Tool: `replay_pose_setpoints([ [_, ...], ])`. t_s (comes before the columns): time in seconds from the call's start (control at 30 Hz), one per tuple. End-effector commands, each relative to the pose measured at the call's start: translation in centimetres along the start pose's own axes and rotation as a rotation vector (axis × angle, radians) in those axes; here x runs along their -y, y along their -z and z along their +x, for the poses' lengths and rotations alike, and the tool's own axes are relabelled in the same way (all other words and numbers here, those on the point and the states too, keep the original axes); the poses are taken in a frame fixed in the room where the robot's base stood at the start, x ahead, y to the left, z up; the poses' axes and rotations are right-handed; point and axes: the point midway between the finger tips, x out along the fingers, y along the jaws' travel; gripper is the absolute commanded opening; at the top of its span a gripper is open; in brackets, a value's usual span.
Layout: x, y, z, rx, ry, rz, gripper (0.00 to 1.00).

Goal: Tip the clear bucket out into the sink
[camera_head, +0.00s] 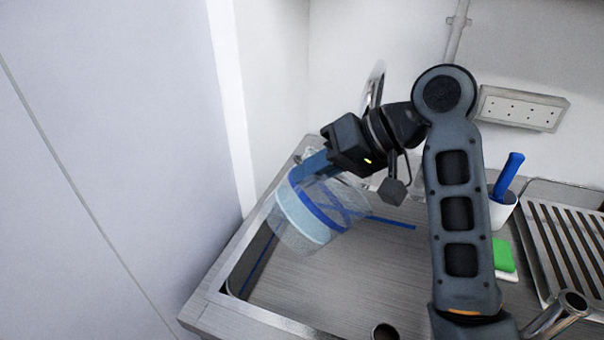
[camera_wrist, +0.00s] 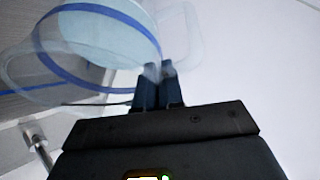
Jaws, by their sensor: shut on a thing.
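The clear bucket (camera_head: 300,224) with a blue band hangs tilted in my gripper (camera_head: 318,163), over the left part of the sink. Pale bluish-white content shows inside it, toward its lower left side. The steel sink basin (camera_head: 345,285) lies below, and the bucket is apart from its floor. In the wrist view the bucket (camera_wrist: 70,60) fills the upper left, and the fingers of my gripper (camera_wrist: 160,75) are close together at its edge. The exact grip point is partly hidden by the see-through wall.
A white cup (camera_head: 502,208) with a blue-handled tool, a green sponge (camera_head: 503,256) and a slotted steel drainer (camera_head: 567,245) are on the right. A wall socket strip (camera_head: 522,108) is behind. A large pale panel (camera_head: 110,170) stands close on the left.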

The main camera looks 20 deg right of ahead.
Motion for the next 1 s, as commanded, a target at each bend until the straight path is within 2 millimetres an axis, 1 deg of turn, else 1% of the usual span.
replay_pose_setpoints([
  [0.27, -1.2, 0.3, -1.3, -0.038, 0.182, 0.081, 0.0],
  [1.0, -5.5, -0.1, -2.3, -0.092, 0.46, 0.201, 0.0],
])
